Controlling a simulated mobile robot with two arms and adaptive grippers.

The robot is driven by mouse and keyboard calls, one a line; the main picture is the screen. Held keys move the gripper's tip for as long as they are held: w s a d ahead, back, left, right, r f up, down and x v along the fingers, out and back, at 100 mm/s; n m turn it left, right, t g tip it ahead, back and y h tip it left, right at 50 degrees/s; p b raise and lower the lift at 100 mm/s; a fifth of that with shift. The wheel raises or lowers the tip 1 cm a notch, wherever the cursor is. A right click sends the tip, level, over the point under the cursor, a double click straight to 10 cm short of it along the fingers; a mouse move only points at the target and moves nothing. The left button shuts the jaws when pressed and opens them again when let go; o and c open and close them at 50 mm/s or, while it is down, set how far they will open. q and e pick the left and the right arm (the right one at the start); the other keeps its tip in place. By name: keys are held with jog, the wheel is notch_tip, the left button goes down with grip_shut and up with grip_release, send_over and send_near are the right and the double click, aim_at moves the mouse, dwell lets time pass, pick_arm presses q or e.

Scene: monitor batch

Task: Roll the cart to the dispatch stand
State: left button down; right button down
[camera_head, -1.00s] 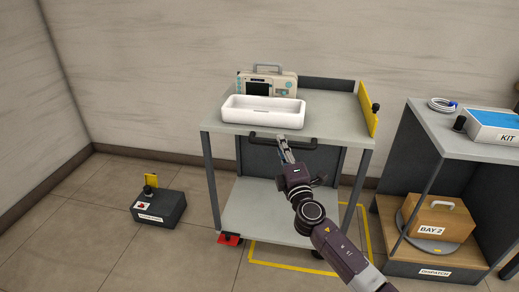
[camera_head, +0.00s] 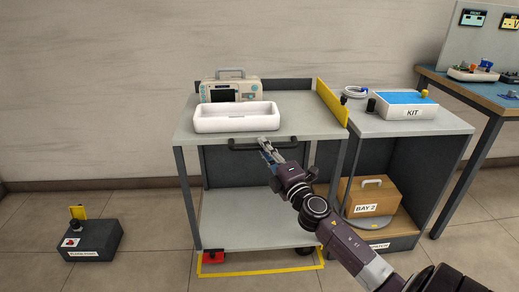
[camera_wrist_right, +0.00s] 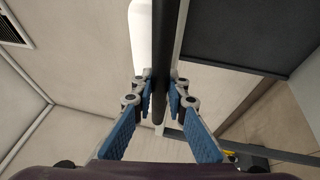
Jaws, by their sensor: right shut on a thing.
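The grey cart (camera_head: 305,122) stands just left of the dispatch stand (camera_head: 440,122), with almost no gap showing between their tops in the head view. The cart's dark handle (camera_head: 240,147) runs along its front edge. My right gripper (camera_head: 267,149) is shut on this handle. In the right wrist view, the handle (camera_wrist_right: 165,45) passes between the blue fingers (camera_wrist_right: 160,102). A monitor (camera_head: 228,90) and a white tray (camera_head: 235,118) sit on the cart's top. A yellow panel (camera_head: 332,101) stands at its right side. My left gripper is not in view.
A yellow floor outline (camera_head: 265,272) lies under the cart, near a red pedal (camera_head: 213,257). The stand holds a KIT box (camera_head: 413,112) and, below, a BAY 2 case (camera_head: 378,195). A black box (camera_head: 92,243) sits on the floor left. A worktable (camera_head: 455,88) stands right.

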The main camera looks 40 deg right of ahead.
jog(key=shift+d+r, duration=0.1)
jog(key=shift+d, duration=0.2)
jog(key=c, duration=1.9)
grip_release()
jog(key=shift+s+d, duration=0.1)
jog(key=shift+a, duration=0.2)
jog(key=shift+s+a+f, duration=0.1)
jog(key=shift+s+f, duration=0.15)
jog(key=shift+s, duration=0.05)
jog(key=v, duration=1.1)
jog(key=shift+s, duration=0.15)
